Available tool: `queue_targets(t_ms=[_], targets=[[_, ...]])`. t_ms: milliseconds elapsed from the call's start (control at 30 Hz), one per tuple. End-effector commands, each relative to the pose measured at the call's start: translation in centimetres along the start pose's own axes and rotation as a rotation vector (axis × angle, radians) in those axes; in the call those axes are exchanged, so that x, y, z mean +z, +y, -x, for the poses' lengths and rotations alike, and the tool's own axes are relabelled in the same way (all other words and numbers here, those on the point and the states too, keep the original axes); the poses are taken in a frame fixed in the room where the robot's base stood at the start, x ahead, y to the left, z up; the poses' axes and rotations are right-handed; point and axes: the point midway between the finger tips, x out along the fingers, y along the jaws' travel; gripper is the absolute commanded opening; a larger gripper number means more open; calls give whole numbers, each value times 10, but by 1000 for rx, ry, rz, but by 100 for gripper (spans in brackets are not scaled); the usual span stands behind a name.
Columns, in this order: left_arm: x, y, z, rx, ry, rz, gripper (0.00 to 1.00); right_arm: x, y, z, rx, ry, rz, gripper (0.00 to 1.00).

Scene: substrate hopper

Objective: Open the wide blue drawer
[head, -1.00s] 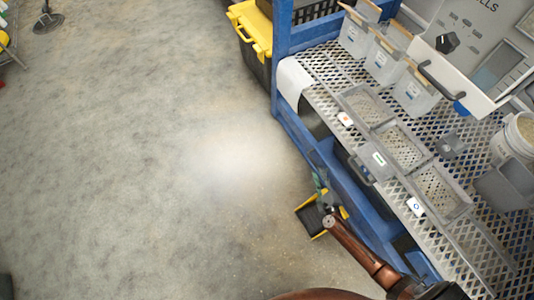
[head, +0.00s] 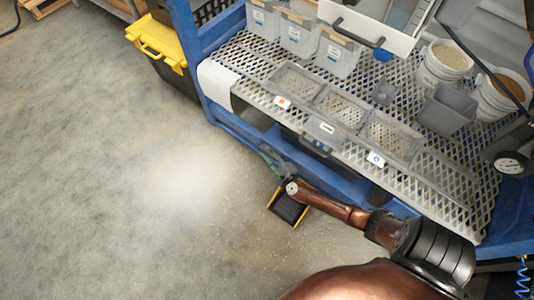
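The blue drawer front (head: 345,183) seems to be the blue band under the mesh deck of the blue-framed bench, largely hidden by the deck's edge and my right arm. A dark handle (head: 316,146) shows just under the deck's front lip; I cannot tell whether it belongs to this drawer. My copper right arm comes in from the lower right. My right gripper (head: 271,162) is small and partly hidden beyond the wrist, near the bench's front; its fingers are unclear. No grip on a handle can be made out. My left gripper is out of view.
Three small mesh-bottomed trays (head: 334,104) and grey bins (head: 299,33) stand on the deck (head: 428,176). White buckets (head: 441,66) stand at right. A black and yellow tray (head: 289,208) lies below my wrist. A yellow-lidded tote (head: 160,40) stands at left. Open floor fills the left.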

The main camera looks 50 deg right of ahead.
Motion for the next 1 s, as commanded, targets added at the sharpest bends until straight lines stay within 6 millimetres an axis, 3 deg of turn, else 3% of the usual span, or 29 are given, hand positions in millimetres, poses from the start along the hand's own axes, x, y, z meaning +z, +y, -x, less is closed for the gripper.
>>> queue_targets(t_ms=[67,467,1000], targets=[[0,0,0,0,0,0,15,0,0,0,0,0,0,27],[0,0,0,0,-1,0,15,-1,0,1,0,1,0,0],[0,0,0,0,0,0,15,-3,-1,0,1,1,1,0]])
